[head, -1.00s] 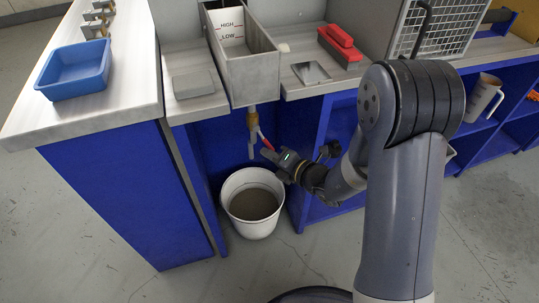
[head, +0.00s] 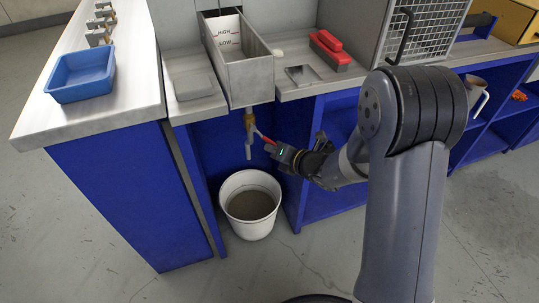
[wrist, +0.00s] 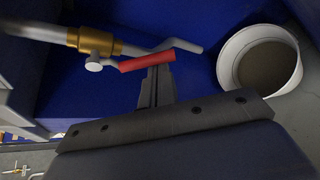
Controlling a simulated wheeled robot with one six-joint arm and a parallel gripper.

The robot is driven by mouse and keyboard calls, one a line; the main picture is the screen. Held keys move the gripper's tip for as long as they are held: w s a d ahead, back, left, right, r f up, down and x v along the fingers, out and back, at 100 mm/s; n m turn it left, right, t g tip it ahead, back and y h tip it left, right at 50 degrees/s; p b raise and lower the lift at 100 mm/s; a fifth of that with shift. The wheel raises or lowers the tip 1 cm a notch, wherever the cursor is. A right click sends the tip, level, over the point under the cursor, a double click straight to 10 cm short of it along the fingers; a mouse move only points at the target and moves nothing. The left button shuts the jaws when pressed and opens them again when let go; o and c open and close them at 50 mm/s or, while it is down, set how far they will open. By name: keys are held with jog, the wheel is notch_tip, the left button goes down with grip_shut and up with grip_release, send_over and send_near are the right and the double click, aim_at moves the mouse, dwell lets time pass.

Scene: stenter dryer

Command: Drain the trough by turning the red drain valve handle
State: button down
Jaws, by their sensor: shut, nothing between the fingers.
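The red handle (head: 264,138) slopes down to the right from the valve; in the wrist view the handle (wrist: 146,61) lies across my fingertips. My gripper (head: 271,147) is shut and empty, its tips (wrist: 157,70) at the handle's outer part. They appear to touch it, not grip it.
A white bucket (head: 227,212) with murky grey-brown contents stands on the floor below the outlet. Blue cabinet panels (head: 131,190) flank the valve bay. A blue tray (head: 80,90) and a red-handled block (head: 330,46) sit on the counters above.

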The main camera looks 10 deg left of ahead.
jog(key=shift+w+d+r+n+h+b, duration=0.4)
jog(key=shift+d+r+n+h+b, duration=0.15)
jog(key=shift+r+n+h+b, duration=0.25)
jog(key=r+n+h+b, duration=0.1)
jog(key=d+r+n+t+h+b, duration=0.1)
jog(key=r+n+b, duration=0.1)
jog(key=shift+w+d+r+t+h, duration=0.15)
jog(key=shift+w+r+t+h, duration=0.15)
jog(key=shift+w+h, duration=0.1)
jog(key=shift+r, duration=0.1)
